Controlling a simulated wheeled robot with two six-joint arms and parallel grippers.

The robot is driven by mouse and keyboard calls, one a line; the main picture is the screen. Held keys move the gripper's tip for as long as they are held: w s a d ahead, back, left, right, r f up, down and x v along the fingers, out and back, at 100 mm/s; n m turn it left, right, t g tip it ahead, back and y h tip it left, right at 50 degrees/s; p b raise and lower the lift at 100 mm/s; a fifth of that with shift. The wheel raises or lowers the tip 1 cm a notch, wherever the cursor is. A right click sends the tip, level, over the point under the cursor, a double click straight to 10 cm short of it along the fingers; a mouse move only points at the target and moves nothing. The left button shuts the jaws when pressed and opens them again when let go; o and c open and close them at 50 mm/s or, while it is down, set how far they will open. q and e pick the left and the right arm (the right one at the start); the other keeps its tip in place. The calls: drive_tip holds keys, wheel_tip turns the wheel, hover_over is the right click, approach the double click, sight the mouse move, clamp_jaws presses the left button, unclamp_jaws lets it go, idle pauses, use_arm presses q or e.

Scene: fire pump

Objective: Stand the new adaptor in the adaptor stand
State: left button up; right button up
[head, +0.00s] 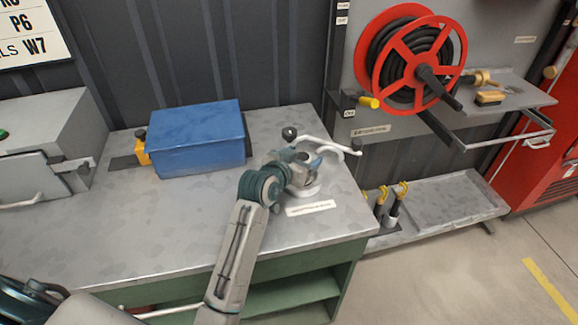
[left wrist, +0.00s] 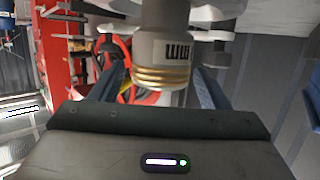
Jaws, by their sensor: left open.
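The adaptor (left wrist: 163,52) shows in the left wrist view as a grey cylinder with dark marks and a gold ringed end. It is between the two blue fingers of my left gripper (left wrist: 163,85), which is open. In the head view my left gripper (head: 318,164) is at the right part of the workbench, over a round white base (head: 306,191). White curved prongs (head: 335,146) stick out beside it. I take base and prongs for the adaptor stand, but my gripper hides much of it. I cannot tell how the adaptor sits in it.
A blue box (head: 198,138) and a grey case (head: 45,150) stand on the workbench (head: 120,235) to the left. A red hose reel (head: 410,55) hangs behind right, above a low shelf (head: 450,205) with yellow-topped tools. The bench front is clear.

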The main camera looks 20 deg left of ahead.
use_arm(q)
drive_tip(key=b+v, duration=0.1)
drive_tip(key=v, duration=0.9)
idle(0.8)
